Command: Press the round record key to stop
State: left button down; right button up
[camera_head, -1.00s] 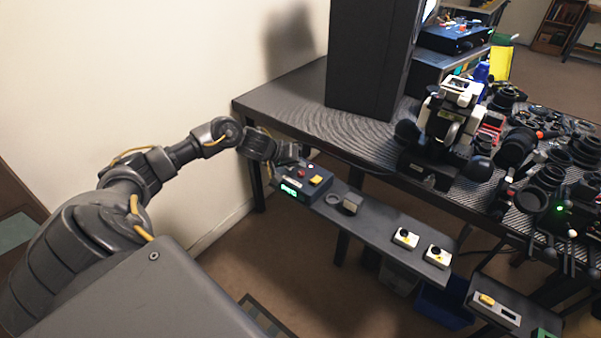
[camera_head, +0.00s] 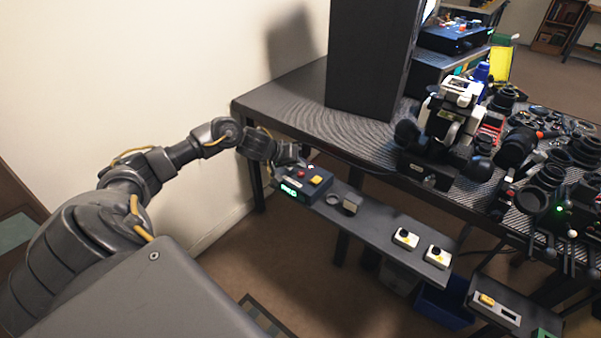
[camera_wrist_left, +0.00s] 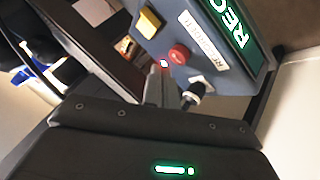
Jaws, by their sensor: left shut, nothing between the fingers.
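The recorder (camera_head: 306,196) is a dark box on a narrow shelf, with a lit green display (camera_head: 289,191) on its front. In the left wrist view the display (camera_wrist_left: 238,26) reads "REC", partly cut off. A round red key (camera_wrist_left: 179,54) sits on the box beside a white label, and a square yellow key (camera_wrist_left: 148,22) is farther along. My left gripper (camera_head: 298,160) is at the box's back left edge. In the wrist view its shut, empty fingertips (camera_wrist_left: 165,70) are close to the red key; whether they touch the box is unclear. My right gripper is out of view.
A dark ring (camera_head: 333,199) and a grey block (camera_head: 352,203) lie right of the recorder. The table behind holds a tall black panel (camera_head: 368,60) and a white-and-black instrument (camera_head: 445,120).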

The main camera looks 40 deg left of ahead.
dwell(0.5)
pick_arm(q)
jog(key=shift+f+p, duration=0.35)
jog(key=shift+f, duration=0.1)
jog(key=shift+f, duration=0.45)
dwell(0.7)
jog(key=shift+r, duration=0.1)
jog(key=shift+r+p, duration=0.8)
jog(key=shift+p, duration=0.75)
